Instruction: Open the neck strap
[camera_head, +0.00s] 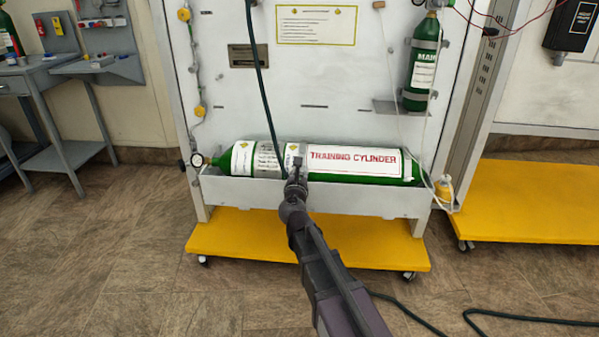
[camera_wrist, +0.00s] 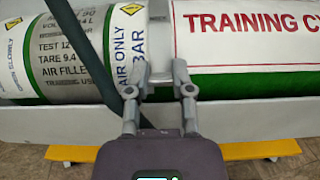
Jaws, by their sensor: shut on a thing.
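A green training cylinder (camera_head: 353,163) lies on its side in a white trough on the front of a white panel, its neck to the left. It also shows across the wrist view (camera_wrist: 250,82). A grey strap (camera_wrist: 159,38) runs around the cylinder between the "AIR ONLY" label and the "TRAINING CYLINDER" label; I take it as the neck strap. My gripper (camera_head: 296,166) is at the front of this strap. In the wrist view its fingers (camera_wrist: 160,80) are on both sides of the strap's grey front end and shut on it. The exact contact is partly hidden.
A dark hose (camera_head: 260,85) hangs down the panel and crosses the cylinder just left of my gripper. The trough's front wall (camera_head: 345,199) runs below the cylinder. A smaller green bottle (camera_head: 420,65) stands above right. A yellow wheeled base (camera_head: 250,238) juts out below.

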